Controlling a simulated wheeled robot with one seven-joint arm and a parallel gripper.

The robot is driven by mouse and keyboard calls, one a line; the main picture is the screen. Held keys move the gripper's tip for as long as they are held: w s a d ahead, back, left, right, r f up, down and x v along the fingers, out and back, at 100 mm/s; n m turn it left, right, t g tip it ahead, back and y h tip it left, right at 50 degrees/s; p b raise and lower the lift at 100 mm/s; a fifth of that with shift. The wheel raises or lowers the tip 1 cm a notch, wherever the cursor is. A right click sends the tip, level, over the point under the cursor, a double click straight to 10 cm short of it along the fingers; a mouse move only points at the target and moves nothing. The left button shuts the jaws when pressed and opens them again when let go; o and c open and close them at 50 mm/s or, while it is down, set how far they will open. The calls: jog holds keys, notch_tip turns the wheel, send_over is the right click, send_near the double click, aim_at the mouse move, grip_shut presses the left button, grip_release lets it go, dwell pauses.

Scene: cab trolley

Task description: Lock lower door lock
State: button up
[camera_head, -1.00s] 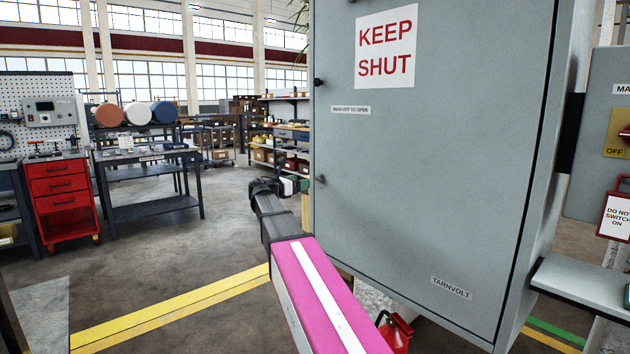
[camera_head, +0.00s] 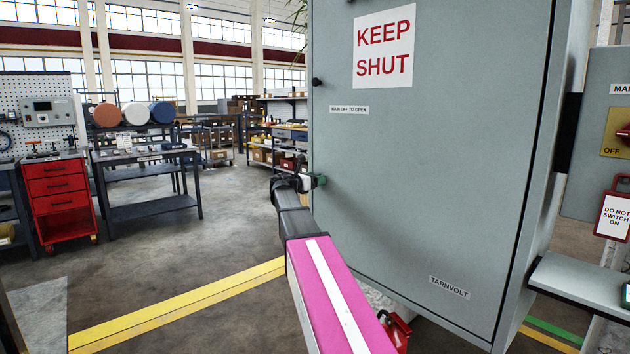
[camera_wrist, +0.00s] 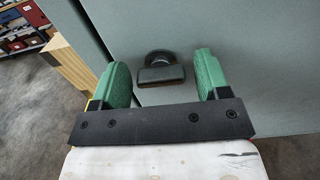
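The grey cabinet door (camera_head: 430,180) stands shut-looking in the head view, with a small dark upper lock (camera_head: 317,81) at its left edge. My gripper (camera_head: 318,181) is at the door's lower left edge and covers the lower lock in that view. In the wrist view the lower door lock (camera_wrist: 160,75) shows as a black bar-shaped knob on a round collar. It lies between the green fingers of my gripper (camera_wrist: 161,65). The fingers are open, with a visible gap on each side of the knob.
A switch box (camera_head: 600,140) and a small shelf (camera_head: 585,290) are on the cabinet's right. A red container (camera_head: 397,330) stands low beneath the door. The floor (camera_head: 230,240) left of the cabinet is clear, with benches and a red drawer unit (camera_head: 58,190) further back.

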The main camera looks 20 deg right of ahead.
jog(key=c, duration=0.7)
jog(key=shift+o, duration=0.2)
jog(key=shift+m, duration=0.4)
jog(key=m, duration=0.4)
jog(key=shift+s, duration=0.1)
jog(key=m, duration=0.9)
jog(key=shift+s+d+f, duration=0.1)
jog(key=shift+f, duration=0.05)
jog(key=shift+m, duration=2)
jog(key=shift+f, duration=0.1)
